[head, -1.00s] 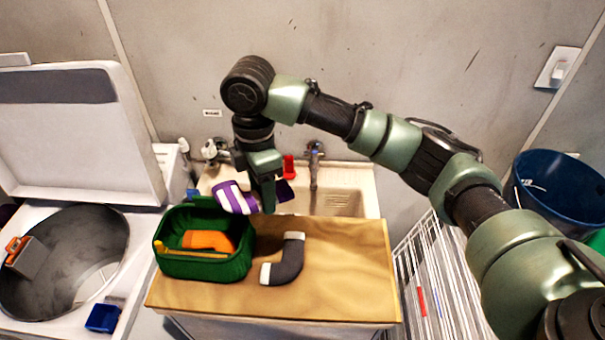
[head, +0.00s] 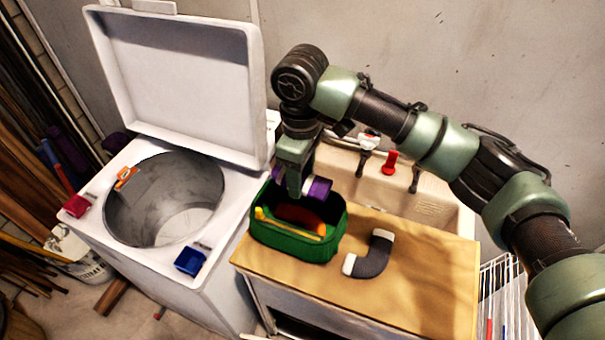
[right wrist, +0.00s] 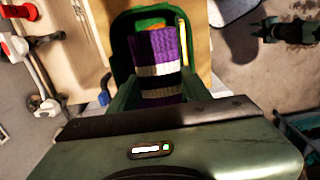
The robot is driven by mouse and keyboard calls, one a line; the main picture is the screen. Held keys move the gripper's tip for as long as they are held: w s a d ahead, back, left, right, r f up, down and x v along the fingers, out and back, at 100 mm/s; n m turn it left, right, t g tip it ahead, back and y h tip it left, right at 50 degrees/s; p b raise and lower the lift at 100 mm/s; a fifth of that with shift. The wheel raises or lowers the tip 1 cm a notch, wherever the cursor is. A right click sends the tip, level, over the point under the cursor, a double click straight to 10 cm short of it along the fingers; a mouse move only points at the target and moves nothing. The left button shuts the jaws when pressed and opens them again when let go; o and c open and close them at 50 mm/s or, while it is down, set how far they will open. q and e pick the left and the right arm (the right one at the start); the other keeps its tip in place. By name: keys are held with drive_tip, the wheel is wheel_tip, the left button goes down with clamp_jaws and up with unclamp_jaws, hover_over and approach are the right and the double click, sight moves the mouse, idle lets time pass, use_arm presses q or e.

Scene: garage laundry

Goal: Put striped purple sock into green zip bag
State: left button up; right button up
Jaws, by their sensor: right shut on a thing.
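The green zip bag (head: 292,248) stands open on the wooden top, with an orange thing (head: 302,217) and a yellow strip (head: 290,226) at its opening. My right gripper (head: 294,190) is shut on the purple sock (head: 319,189) with white stripes and holds it above the bag's back part. In the right wrist view the striped purple sock (right wrist: 157,60) hangs between the fingers, with the green bag (right wrist: 122,28) behind it. The sock's gripped part is partly hidden by the fingers.
A dark grey sock (head: 374,256) with white ends lies right of the bag on the wooden top (head: 425,275). An open-lidded washer (head: 165,200) stands at left.

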sight(301, 212)
wheel_tip(301, 212, down, 3)
drive_tip(key=b, duration=0.2)
drive_tip(key=shift+a+b, duration=0.1)
drive_tip(key=shift+b, duration=0.2)
drive_tip(key=shift+f+b, duration=0.35)
drive_tip(key=shift+f, duration=1.2)
drive_tip(key=o, duration=1.4)
